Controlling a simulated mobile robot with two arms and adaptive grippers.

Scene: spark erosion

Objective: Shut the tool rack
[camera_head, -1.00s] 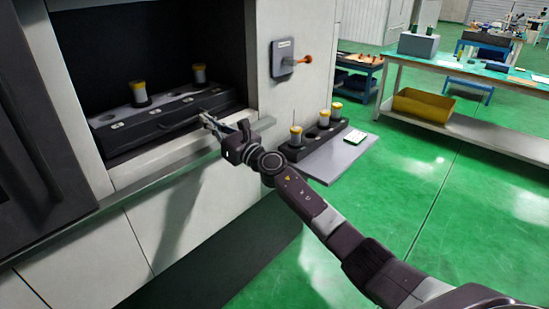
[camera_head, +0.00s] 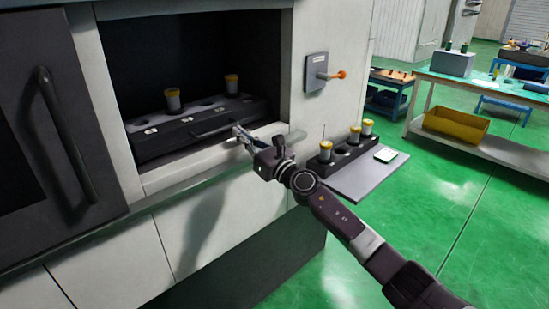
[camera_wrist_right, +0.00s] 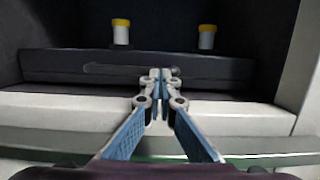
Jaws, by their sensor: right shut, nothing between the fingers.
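The tool rack (camera_head: 150,148) is a long dark block low in the opening of the light grey machine. It has a bar handle (camera_head: 212,129) along its front and two yellow-capped tool holders (camera_head: 173,99) standing in its top. My right gripper (camera_head: 238,130) is at the right end of the handle. In the right wrist view its fingertips (camera_wrist_right: 160,74) are together, with nothing between them, in front of the rack's front face (camera_wrist_right: 215,72) and the handle (camera_wrist_right: 110,69). I cannot tell whether they touch it. My left gripper is not in view.
The opening's light sill (camera_head: 165,177) lies below the rack. A dark machine door (camera_head: 50,130) stands at left. An orange-handled switch (camera_head: 317,73) is on the wall. A grey side shelf (camera_head: 350,182) carries a second tool block (camera_head: 338,158).

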